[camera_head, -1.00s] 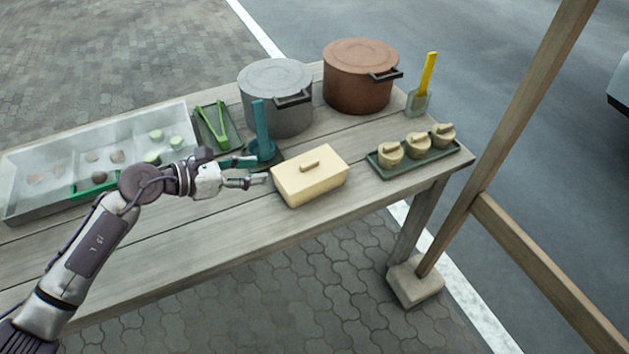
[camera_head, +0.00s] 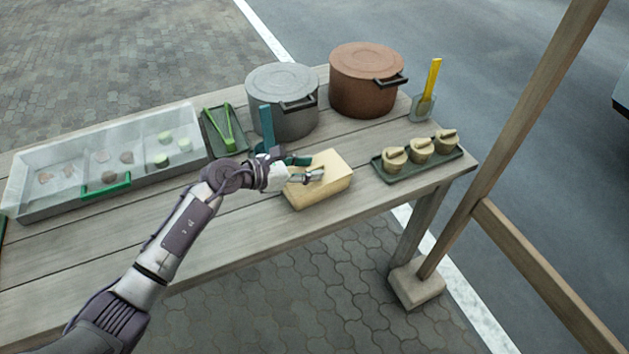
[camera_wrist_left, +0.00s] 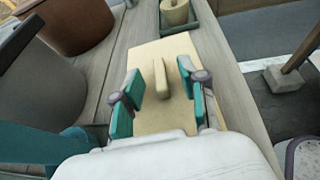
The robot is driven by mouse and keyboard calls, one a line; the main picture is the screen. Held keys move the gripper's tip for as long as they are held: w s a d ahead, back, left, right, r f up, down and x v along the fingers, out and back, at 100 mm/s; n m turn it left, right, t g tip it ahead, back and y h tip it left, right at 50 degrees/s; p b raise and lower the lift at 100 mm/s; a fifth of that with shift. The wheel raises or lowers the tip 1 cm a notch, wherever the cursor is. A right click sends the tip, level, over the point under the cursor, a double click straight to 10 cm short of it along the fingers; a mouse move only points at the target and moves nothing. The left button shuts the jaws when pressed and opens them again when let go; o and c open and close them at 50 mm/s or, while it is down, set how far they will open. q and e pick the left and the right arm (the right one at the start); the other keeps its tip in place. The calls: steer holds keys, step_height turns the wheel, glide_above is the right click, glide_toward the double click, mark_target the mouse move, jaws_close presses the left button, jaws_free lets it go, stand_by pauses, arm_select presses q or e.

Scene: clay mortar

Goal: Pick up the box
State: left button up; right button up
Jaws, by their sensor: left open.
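The box (camera_head: 325,188) is a cream-coloured block with a lid and a small bar handle on top, standing on the wooden table near its front edge. My left gripper (camera_head: 314,175) reaches over the box from the left, at the level of its lid handle. In the left wrist view the gripper (camera_wrist_left: 160,88) is open, with one teal-padded finger on each side of the bar handle (camera_wrist_left: 160,77) and a gap to it on both sides. The box lid (camera_wrist_left: 150,50) shows beneath and beyond the fingers. My right gripper is not in view.
A grey pot (camera_head: 285,105) and a brown pot (camera_head: 365,80) stand behind the box. A teal utensil (camera_head: 267,125) stands close behind my gripper. A green tray (camera_head: 420,165) with small lidded pots is on the right. A clear-lidded case (camera_head: 110,165) is on the left.

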arm_select(q)
jaws_close()
steer(key=shift+r, duration=0.15)
stand_by(0.4)
steer(key=shift+r, duration=0.2)
step_height(320, 180, up, 2)
steer(key=shift+r, duration=0.15)
steer(key=s+d+r, duration=0.6)
steer(key=d+r, duration=0.2)
steer(key=d, duration=0.2)
steer(key=s+a+n+t+y, duration=0.1)
steer(key=s+a, duration=0.3)
steer(key=a, duration=0.4)
steer(key=s+a+n+t+y+p, duration=0.1)
steer(key=s+a+n+t+y, duration=0.1)
steer(key=a, duration=0.7)
steer(key=s+a+n+t+y, duration=0.2)
steer(key=s+a, duration=0.4)
steer(key=a, duration=0.3)
steer(key=shift+s+a+r+n, duration=0.25)
steer(key=shift+r+n, duration=0.2)
steer(key=shift+n, duration=0.15)
